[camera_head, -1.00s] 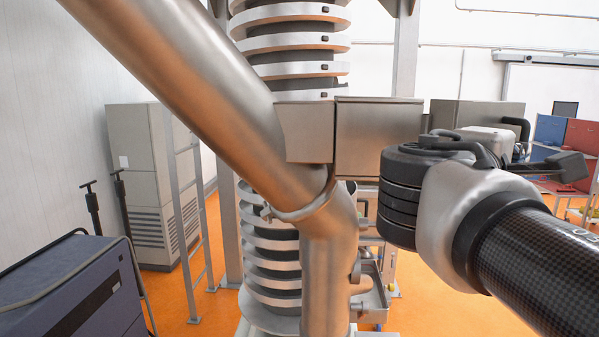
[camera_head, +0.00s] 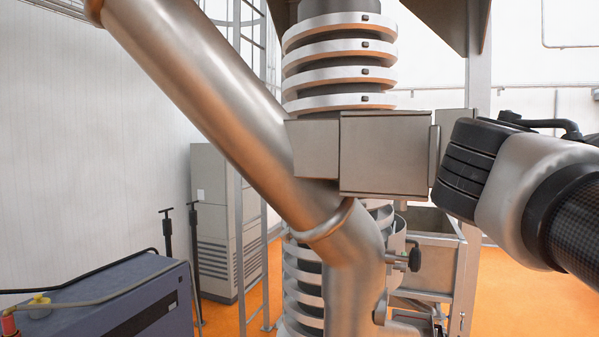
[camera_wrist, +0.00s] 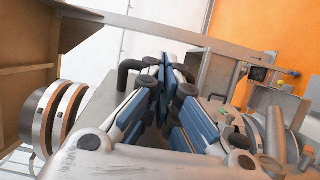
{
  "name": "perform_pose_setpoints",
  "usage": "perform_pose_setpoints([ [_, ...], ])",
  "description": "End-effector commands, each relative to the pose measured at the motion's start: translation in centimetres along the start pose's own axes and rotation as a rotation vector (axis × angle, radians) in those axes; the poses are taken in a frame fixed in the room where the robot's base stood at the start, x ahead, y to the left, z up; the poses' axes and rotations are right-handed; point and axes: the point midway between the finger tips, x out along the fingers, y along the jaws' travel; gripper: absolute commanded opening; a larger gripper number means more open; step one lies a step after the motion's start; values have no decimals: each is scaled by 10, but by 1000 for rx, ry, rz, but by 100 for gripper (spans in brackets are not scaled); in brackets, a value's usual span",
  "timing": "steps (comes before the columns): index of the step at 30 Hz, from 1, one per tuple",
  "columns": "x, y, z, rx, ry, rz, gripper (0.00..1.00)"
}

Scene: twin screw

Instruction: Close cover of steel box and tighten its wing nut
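The steel box (camera_head: 385,155) is a grey metal box beside the ringed column, right of the slanting pipe in the head view. A narrow upright plate (camera_head: 434,155) stands at its right side; I cannot tell whether it is the cover. In the wrist view a grey flat surface (camera_wrist: 100,104) with a black bent handle (camera_wrist: 126,72) lies left of the fingers; it may be part of the box. My gripper (camera_wrist: 164,75) has its blue-padded fingers drawn together at the tips, with nothing visible between them. In the head view my arm hides the gripper. I cannot make out the wing nut.
The slanting steel pipe (camera_head: 215,100) and ringed column (camera_head: 338,60) crowd the box's left. A dark valve knob (camera_head: 414,257) sits below the box. A steel trough (camera_head: 440,250) stands behind at lower right. A blue-grey cabinet (camera_head: 110,300) stands at lower left.

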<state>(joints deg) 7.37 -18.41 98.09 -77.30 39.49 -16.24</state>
Motion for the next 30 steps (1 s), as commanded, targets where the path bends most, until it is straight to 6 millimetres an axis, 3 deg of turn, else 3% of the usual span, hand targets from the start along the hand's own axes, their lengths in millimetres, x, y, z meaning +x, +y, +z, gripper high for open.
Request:
perform_pose_setpoints([
  [11,17,-4,-17,-2,-5,-6,0],
  [30,19,2,-22,0,0,3,0],
])
